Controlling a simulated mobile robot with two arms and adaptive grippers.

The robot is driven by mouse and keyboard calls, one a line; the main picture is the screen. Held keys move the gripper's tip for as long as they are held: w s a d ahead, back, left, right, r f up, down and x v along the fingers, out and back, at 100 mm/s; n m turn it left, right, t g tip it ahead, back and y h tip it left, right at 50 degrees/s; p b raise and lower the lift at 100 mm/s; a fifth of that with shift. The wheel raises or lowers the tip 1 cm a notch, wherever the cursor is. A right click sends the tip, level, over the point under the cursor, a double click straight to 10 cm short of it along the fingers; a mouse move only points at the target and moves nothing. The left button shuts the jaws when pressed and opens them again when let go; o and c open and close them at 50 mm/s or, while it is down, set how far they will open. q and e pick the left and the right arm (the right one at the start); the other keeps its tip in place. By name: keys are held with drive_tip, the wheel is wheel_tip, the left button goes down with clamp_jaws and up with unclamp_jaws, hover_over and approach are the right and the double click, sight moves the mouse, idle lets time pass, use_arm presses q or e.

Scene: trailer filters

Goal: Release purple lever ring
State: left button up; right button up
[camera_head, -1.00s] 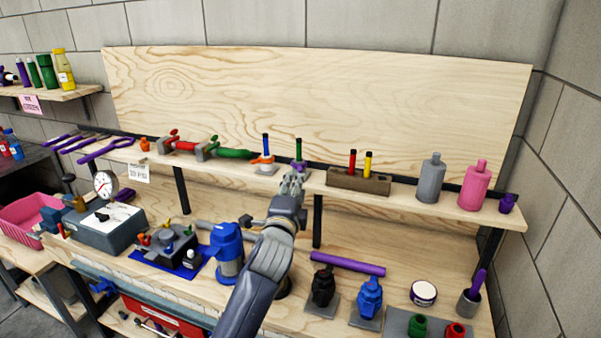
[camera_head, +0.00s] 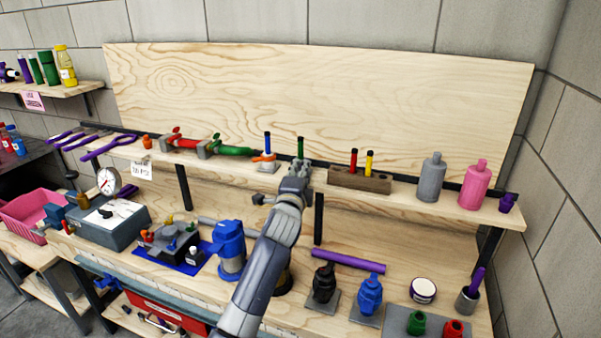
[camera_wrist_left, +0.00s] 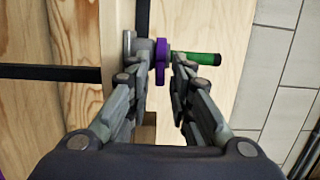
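In the head view my left gripper (camera_head: 299,170) is at the shelf, right at the foot of an upright green lever (camera_head: 300,147). The gripper hides the lever's lower part and the purple ring there. In the left wrist view the purple ring (camera_wrist_left: 161,62) lies between the two fingertips of my left gripper (camera_wrist_left: 163,66). The fingers are spread, with the ring narrower than the gap; whether one fingertip touches it, I cannot tell. The green lever (camera_wrist_left: 200,58) points right from the ring, and a grey fitting (camera_wrist_left: 132,44) is on its left. My right gripper is not in view.
A similar stand with a blue lever (camera_head: 267,142) and an orange part is to the left on the shelf (camera_head: 405,205). A wooden block (camera_head: 345,180) with red and yellow sticks is close on the right. A blue pump-like device (camera_head: 230,250) stands below on the bench.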

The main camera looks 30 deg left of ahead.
use_arm(q)
clamp_jaws()
drive_tip(key=shift+f, duration=0.1)
drive_tip(key=n+g+y+b, duration=0.1)
drive_tip(key=b, duration=0.1)
drive_tip(key=d+n+g+y+b, duration=0.1)
drive_tip(key=y, duration=0.1)
drive_tip(key=shift+w+n+b, duration=0.3)
drive_tip(key=shift+w+b, duration=0.05)
drive_tip(key=shift+w, duration=0.05)
drive_tip(key=shift+o, duration=2.4)
unclamp_jaws()
